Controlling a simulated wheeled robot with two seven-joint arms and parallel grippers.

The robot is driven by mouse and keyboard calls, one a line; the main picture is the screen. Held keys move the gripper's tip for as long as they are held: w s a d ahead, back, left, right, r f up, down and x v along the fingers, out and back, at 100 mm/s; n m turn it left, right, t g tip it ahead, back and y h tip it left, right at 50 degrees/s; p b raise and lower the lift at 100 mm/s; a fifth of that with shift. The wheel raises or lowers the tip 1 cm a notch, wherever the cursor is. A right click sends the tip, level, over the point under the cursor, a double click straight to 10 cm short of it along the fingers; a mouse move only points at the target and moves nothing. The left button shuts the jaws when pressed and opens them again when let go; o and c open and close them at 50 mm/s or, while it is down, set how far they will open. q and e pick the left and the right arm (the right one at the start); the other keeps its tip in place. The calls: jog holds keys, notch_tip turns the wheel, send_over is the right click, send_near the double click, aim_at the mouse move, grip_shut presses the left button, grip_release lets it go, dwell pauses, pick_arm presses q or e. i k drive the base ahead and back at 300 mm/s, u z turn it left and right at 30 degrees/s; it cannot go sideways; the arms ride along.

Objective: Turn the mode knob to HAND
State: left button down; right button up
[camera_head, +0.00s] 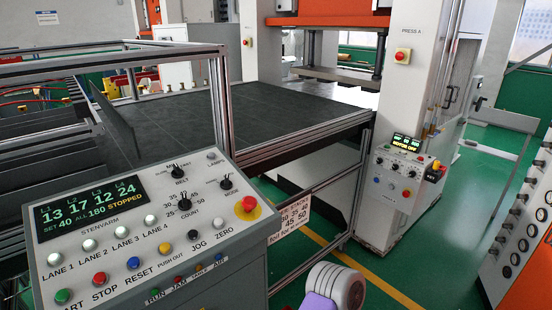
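The mode knob (227,183) is a small black rotary knob at the upper right of the sloped grey control panel (110,228). "MODE" is printed just below it. The small position labels around it are too blurred to read surely, and I cannot tell which one its pointer faces. Two similar black knobs sit to its left, the belt knob (178,170) and the count knob (185,203). The panel's display (88,203) reads "SET 40 ALL 180 STOPPED" under several lane counts. Neither of my grippers shows in the head view.
A red emergency button (248,204) on a yellow disc sits just below right of the mode knob. Push buttons fill the panel's lower part. A white and purple link, seemingly of my arm, shows at bottom centre. A second panel (398,172) is on the press column.

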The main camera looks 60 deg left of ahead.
aim_at(226, 185)
jog(key=i, duration=1.65)
jog(key=u, duration=3.65)
